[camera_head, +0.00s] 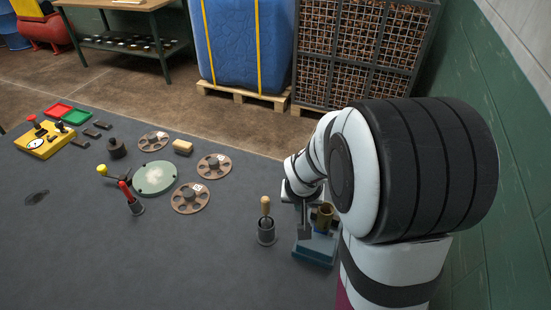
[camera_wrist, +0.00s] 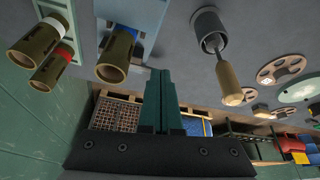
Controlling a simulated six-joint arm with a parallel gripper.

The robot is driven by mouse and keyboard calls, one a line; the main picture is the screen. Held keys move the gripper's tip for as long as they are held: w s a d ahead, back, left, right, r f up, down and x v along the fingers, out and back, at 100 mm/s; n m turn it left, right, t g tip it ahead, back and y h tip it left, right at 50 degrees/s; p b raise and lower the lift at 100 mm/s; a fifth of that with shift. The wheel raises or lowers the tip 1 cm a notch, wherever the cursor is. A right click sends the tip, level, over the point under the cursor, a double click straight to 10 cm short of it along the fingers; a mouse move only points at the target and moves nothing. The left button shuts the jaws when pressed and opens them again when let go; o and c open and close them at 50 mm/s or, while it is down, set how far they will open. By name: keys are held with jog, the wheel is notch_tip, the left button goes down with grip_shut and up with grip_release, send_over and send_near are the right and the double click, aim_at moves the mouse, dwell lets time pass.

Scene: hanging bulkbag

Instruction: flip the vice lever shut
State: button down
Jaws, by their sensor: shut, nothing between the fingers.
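The vice (camera_head: 316,251) is a blue-grey block on the dark table, close to my arm. A brass cylinder (camera_head: 325,216) stands upright at it. In the wrist view a pale blue body (camera_wrist: 140,20), probably the vice, is at the top, with the open-ended brass cylinder (camera_wrist: 115,55) against it. I cannot clearly pick out the lever; my fingers or wrist may hide it. My gripper (camera_wrist: 158,75) is shut and empty, its dark green fingers together, their tips just below the blue body in the picture. In the head view my gripper (camera_head: 304,232) is beside the brass cylinder; contact cannot be told.
A wooden-handled tool stands in a dark cup (camera_head: 267,234) left of the vice. Two banded brass cylinders (camera_wrist: 52,53) are near the vice in the wrist view. Perforated discs (camera_head: 190,197), a round pale green plate (camera_head: 154,178) and a yellow box (camera_head: 44,140) lie farther left. The front table is clear.

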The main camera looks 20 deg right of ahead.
jog(key=x, duration=0.7)
jog(key=shift+w+d+f, duration=0.15)
jog(key=shift+w+d, duration=0.2)
jog(key=shift+w, duration=0.25)
jog(key=shift+w+d+f, duration=0.1)
jog(key=shift+w+d, duration=0.25)
jog(key=shift+w, duration=0.25)
jog(key=shift+w+d, duration=0.35)
jog(key=shift+w, duration=0.25)
